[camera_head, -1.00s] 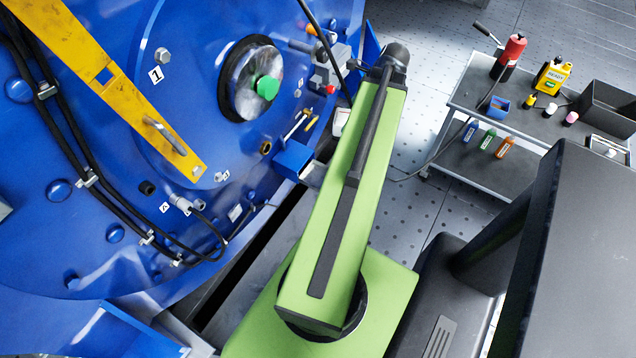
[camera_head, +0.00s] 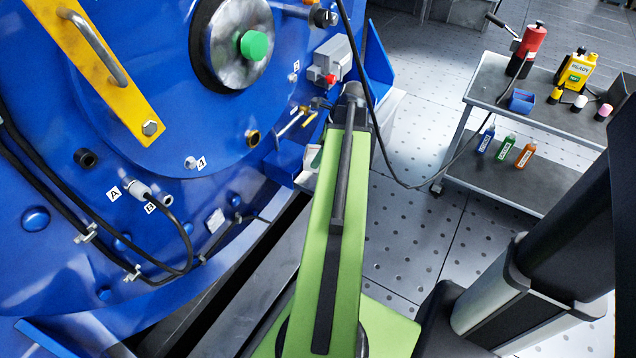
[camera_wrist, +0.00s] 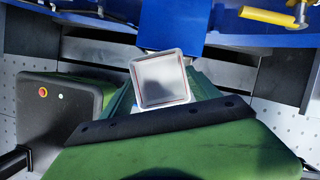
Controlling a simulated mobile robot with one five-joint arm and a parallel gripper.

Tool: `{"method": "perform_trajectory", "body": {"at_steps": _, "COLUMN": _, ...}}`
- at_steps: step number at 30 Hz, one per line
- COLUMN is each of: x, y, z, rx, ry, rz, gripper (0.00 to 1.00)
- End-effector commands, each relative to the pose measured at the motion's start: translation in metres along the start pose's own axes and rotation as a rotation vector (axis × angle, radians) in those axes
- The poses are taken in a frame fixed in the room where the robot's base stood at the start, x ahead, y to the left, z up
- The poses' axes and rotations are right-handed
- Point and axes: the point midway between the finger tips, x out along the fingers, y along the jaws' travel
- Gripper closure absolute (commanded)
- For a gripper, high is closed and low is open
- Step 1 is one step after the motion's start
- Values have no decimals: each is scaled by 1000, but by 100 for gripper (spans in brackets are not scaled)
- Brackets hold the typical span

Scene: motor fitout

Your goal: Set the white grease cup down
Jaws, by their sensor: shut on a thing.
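The white grease cup (camera_wrist: 161,79) shows in the wrist view as a square cup with a pale rim and a grey inside, slightly tilted in the picture. My gripper (camera_wrist: 163,101) is shut on it; the fingertips are mostly hidden. In the head view the cup (camera_head: 315,157) is a small pale patch beside my green arm, close to the right of a blue box (camera_head: 284,164) on the blue motor housing. The blue box (camera_wrist: 174,22) also shows behind the cup in the wrist view. I cannot tell whether cup and box touch.
Perforated floor (camera_head: 410,225) lies open between the motor and cart.

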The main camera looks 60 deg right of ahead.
Motion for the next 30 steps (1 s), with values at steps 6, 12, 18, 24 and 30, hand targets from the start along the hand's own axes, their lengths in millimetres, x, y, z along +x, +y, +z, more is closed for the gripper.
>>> {"method": "perform_trajectory", "body": {"at_steps": 6, "x": 49, "y": 0, "z": -21, "rx": 0, "ry": 0, "rz": 0, "gripper": 70}}
{"method": "perform_trajectory", "body": {"at_steps": 12, "x": 53, "y": 0, "z": -22, "rx": 0, "ry": 0, "rz": 0, "gripper": 70}}
{"method": "perform_trajectory", "body": {"at_steps": 18, "x": 79, "y": 0, "z": -34, "rx": 2, "ry": 0, "rz": -1, "gripper": 70}}
{"method": "perform_trajectory", "body": {"at_steps": 24, "x": 86, "y": 0, "z": -37, "rx": 1, "ry": 0, "rz": -1, "gripper": 70}}
{"method": "perform_trajectory", "body": {"at_steps": 30, "x": 87, "y": 0, "z": -38, "rx": 1, "ry": 0, "rz": -1, "gripper": 70}}
